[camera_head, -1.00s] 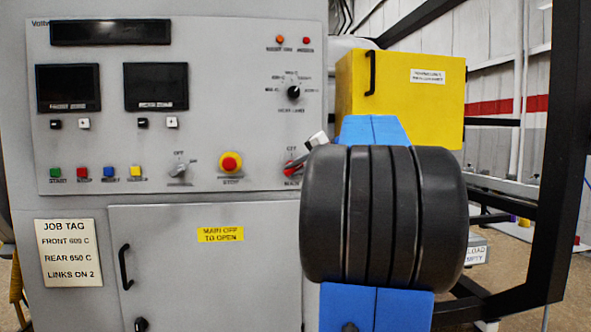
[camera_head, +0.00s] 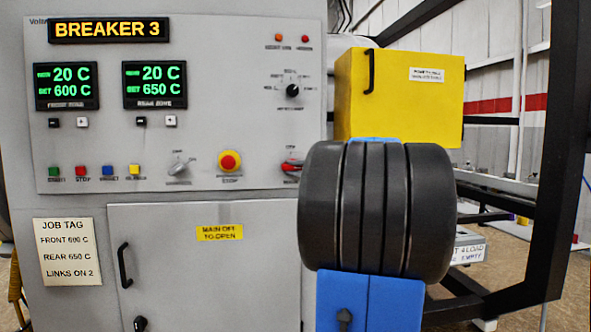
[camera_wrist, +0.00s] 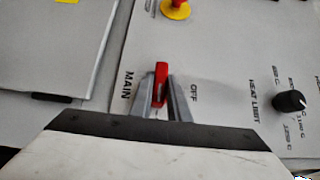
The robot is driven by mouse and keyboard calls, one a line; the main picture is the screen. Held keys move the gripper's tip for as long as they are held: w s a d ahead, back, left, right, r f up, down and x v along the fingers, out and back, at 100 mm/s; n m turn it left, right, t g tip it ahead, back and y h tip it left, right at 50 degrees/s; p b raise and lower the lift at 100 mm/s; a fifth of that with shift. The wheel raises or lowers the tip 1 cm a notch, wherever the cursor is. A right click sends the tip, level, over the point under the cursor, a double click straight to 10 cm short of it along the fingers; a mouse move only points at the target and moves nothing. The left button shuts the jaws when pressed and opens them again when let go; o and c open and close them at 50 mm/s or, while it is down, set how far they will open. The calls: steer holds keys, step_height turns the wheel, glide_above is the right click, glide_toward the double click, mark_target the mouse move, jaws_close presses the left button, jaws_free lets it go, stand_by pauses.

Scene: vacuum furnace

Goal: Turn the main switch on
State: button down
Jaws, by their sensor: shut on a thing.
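The main switch is a red rotary handle (camera_wrist: 160,85) on the grey control panel, with "MAIN" and "OFF" lettering beside it in the wrist view. My gripper (camera_wrist: 162,98) is shut on the red handle, one grey finger on each side. In the head view the red handle (camera_head: 292,165) shows at the panel's lower right, lying nearly level. My arm hides part of it and its lettering there, and hides my gripper. The top display (camera_head: 107,30) reads "BREAKER 3". The two zone displays (camera_head: 67,85) (camera_head: 155,85) are lit, showing 20 C with 600 C and 650 C below.
A yellow and red mushroom button (camera_head: 230,161) and a grey selector (camera_head: 178,166) sit left of the switch. The heat limit knob (camera_head: 292,90) is above it. A yellow box (camera_head: 400,98) stands to the right. A cabinet door (camera_head: 180,275) lies below the panel.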

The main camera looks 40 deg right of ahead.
stand_by(0.3)
steer(key=c, duration=1.7)
jaws_free()
steer(key=shift+s, duration=0.1)
steer(key=s+d, duration=0.1)
steer(key=s, duration=1)
steer(key=s+d, duration=0.1)
steer(key=s, duration=0.5)
steer(key=shift+d+f, duration=0.15)
steer(key=shift+d, duration=0.2)
